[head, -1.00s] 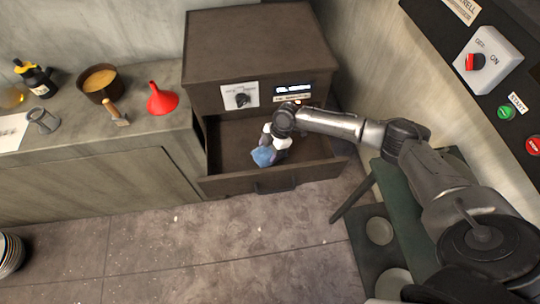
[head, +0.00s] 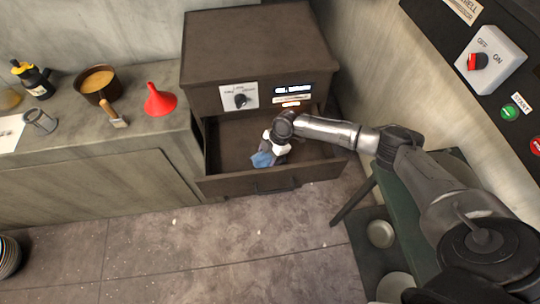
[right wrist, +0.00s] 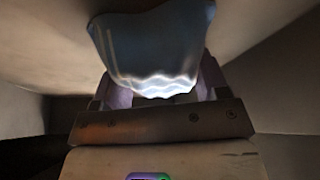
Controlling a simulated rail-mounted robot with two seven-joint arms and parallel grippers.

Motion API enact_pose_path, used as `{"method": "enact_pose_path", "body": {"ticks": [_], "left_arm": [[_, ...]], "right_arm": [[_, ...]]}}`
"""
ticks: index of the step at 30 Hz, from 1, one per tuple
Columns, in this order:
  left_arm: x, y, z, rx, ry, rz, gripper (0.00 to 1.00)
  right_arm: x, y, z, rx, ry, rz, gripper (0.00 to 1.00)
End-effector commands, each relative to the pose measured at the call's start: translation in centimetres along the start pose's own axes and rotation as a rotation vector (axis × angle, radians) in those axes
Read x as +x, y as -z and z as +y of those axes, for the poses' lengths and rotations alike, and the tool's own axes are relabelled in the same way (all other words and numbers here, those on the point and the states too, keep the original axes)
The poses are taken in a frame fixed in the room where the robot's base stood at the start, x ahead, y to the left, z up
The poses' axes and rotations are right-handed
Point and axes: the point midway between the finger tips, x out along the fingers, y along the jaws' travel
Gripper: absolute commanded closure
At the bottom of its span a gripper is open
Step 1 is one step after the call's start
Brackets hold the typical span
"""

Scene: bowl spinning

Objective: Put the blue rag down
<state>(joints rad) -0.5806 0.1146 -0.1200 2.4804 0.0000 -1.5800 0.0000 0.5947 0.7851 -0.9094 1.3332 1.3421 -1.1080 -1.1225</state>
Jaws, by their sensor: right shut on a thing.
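The blue rag (head: 263,158) hangs from my right gripper (head: 269,150) inside the open drawer (head: 230,150) of the brown cabinet. In the right wrist view, the rag (right wrist: 152,45) is a bluish cloth with a wavy lower edge, between the two fingers of my right gripper (right wrist: 155,88). The gripper is shut on it. Whether the rag touches the drawer floor cannot be told. My left gripper is not in view.
The brown cabinet (head: 258,45) has a dial panel and a small display above the drawer. The counter to the left holds a red funnel (head: 160,100), a brown pot (head: 98,86) and bottles. The floor before the drawer is clear. A green table (head: 400,215) stands right.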

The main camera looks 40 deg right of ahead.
Motion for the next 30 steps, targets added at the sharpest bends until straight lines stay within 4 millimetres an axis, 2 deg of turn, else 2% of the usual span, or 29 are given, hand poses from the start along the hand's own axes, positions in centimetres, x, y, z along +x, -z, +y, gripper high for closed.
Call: {"method": "enact_pose_path", "body": {"ticks": [1,5,6,14,25,30], "left_arm": [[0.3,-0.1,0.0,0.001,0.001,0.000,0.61],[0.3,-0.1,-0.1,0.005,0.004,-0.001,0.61],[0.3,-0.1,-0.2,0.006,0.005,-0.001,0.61],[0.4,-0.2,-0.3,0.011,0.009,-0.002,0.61],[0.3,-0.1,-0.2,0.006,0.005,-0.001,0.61],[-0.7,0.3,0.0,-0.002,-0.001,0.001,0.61]], "right_arm": [[1.0,-0.5,-0.5,0.003,0.011,-0.007,0.51],[1.2,-0.6,-0.7,0.003,0.015,-0.009,0.51],[1.3,-0.6,-0.8,0.003,0.016,-0.010,0.30],[1.5,-0.7,-0.8,0.003,0.016,-0.012,0.07],[1.3,-0.7,-0.7,0.001,0.015,-0.014,0.07],[-0.4,-0.2,-0.7,0.000,0.015,-0.015,0.07]]}}
